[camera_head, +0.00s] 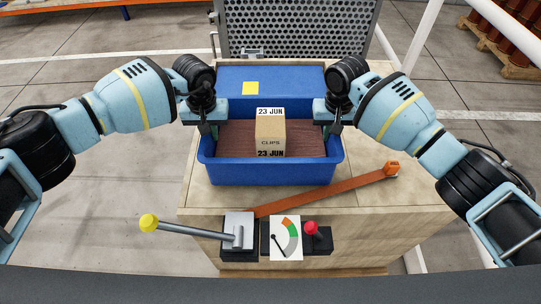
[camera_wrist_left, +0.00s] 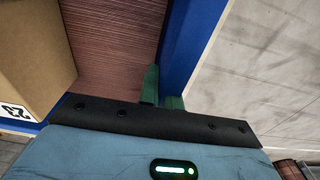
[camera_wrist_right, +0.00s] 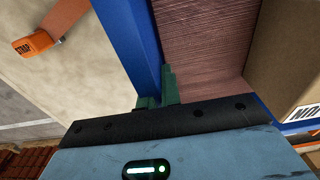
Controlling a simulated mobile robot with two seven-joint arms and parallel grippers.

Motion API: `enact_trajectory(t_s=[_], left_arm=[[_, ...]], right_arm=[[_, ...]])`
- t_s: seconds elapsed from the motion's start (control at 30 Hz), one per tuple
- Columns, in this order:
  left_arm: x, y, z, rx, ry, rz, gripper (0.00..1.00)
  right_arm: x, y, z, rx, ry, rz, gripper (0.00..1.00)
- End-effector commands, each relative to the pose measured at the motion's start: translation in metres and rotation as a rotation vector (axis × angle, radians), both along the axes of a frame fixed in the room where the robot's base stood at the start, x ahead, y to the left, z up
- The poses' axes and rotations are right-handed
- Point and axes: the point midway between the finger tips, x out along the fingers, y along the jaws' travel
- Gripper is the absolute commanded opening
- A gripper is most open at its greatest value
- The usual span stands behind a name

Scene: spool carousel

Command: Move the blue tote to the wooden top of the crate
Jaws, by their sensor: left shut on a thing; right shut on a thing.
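The blue tote (camera_head: 270,173) is on the wooden crate top (camera_head: 340,199) in the head view, or just over it; I cannot tell if it touches. A cardboard box (camera_head: 270,133) marked "CLIPS" and "23 JUN" stands on the tote's brown floor. My left gripper (camera_head: 207,127) is shut on the tote's left wall, which also shows in the left wrist view (camera_wrist_left: 185,50). My right gripper (camera_head: 333,127) is shut on its right wall, which also shows in the right wrist view (camera_wrist_right: 135,40). The green fingers straddle the walls.
A blue panel (camera_head: 270,82) with a yellow note is behind the tote. An orange strap (camera_head: 340,188) lies on the wood in front. A yellow-knobbed lever (camera_head: 190,230), a gauge (camera_head: 286,238) and a red knob (camera_head: 310,228) are at the front. A perforated metal panel (camera_head: 295,28) stands behind.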

Motion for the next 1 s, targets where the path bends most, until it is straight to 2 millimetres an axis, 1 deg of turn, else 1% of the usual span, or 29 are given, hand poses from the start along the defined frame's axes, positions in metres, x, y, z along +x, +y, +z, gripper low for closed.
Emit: enact_trajectory(t_s=[0.03, 0.27, 0.3, 0.43, 0.47, 0.87, 1.0], left_arm=[[0.002, 0.003, 0.003, 0.006, -0.005, 0.001, 0.00], [0.002, 0.003, -0.006, 0.006, -0.005, 0.002, 0.00], [0.000, 0.004, -0.010, 0.009, 0.002, 0.002, 0.08], [0.000, 0.003, -0.009, 0.007, 0.001, 0.001, 0.25], [0.000, 0.003, -0.009, 0.006, 0.001, 0.001, 0.27], [0.000, 0.001, -0.010, 0.001, 0.000, 0.000, 0.27], [0.000, 0.001, -0.006, 0.001, 0.000, 0.000, 0.27]], right_arm=[[0.004, -0.002, 0.007, 0.002, -0.015, -0.008, 0.00], [0.004, -0.002, -0.001, 0.003, -0.015, -0.008, 0.00], [0.002, -0.003, -0.006, 0.000, -0.007, -0.009, 0.08], [0.002, -0.002, -0.006, -0.001, -0.006, -0.006, 0.25], [0.002, -0.002, -0.007, -0.001, -0.005, -0.006, 0.27], [0.000, 0.000, -0.010, 0.000, -0.001, -0.001, 0.27], [0.000, 0.000, -0.010, 0.000, 0.000, -0.001, 0.27]])
